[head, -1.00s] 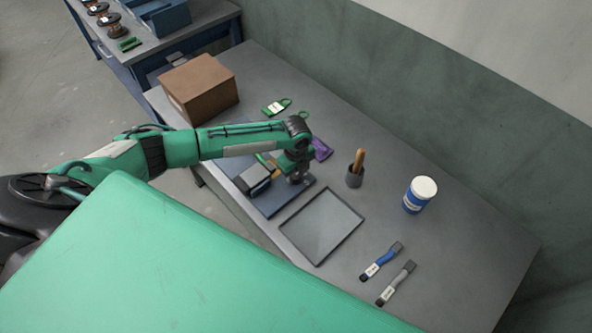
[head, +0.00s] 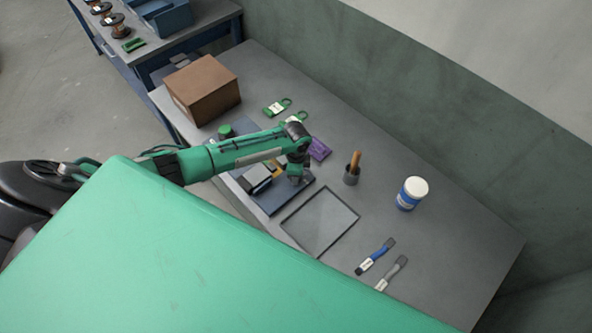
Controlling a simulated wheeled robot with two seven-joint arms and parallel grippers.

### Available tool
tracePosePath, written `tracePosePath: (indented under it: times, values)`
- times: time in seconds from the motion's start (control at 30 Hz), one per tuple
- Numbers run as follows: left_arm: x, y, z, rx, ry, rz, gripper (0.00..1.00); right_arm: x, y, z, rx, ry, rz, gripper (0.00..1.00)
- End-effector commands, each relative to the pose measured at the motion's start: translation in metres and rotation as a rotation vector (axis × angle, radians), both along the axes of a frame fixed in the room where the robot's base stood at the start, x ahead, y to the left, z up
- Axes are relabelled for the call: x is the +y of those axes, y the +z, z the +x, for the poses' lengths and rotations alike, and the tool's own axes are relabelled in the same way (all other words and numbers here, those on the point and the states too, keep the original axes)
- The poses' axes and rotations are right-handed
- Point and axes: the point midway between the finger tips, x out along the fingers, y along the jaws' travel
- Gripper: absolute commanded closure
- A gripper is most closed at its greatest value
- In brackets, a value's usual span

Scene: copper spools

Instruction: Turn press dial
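The press (head: 286,201) has a dark blue base plate on the grey table, with a grey-and-black block (head: 257,178) on it. A green round knob-like part (head: 225,131) shows behind my arm near the far left of the press. I cannot tell whether it is the dial. My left gripper (head: 297,177) points down over the right part of the press base, beside the block. Its fingers are small and dark, so their opening and any contact are unclear. My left arm hides the middle of the press. My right gripper is not in view.
A cardboard box (head: 203,88) stands at the table's back left. A flat grey tray (head: 320,221) lies just right of the press.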

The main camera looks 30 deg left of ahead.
Motion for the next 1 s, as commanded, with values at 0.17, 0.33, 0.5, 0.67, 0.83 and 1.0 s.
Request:
tracePosePath:
  times: [0.17, 0.33, 0.5, 0.67, 0.83, 1.0]
  values:
    - [0.0006, 0.0013, 0.0007, -0.001, 0.049, 0.001, 0.86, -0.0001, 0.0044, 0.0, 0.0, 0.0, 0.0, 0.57]
    - [0.0009, 0.0009, 0.001, -0.001, 0.066, 0.002, 0.86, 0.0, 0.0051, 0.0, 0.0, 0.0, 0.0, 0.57]
    - [0.0009, 0.0008, 0.0011, -0.001, 0.068, 0.002, 0.86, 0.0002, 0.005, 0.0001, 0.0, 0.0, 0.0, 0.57]
    - [0.0008, 0.0008, 0.0012, -0.002, 0.068, 0.001, 0.86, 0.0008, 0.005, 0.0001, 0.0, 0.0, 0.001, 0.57]
    - [0.0006, 0.0006, 0.0009, -0.002, 0.067, 0.001, 0.42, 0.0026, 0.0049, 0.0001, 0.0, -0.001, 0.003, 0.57]
    - [0.0003, 0.0004, 0.0005, -0.001, 0.066, 0.0, 0.42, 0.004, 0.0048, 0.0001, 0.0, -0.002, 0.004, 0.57]
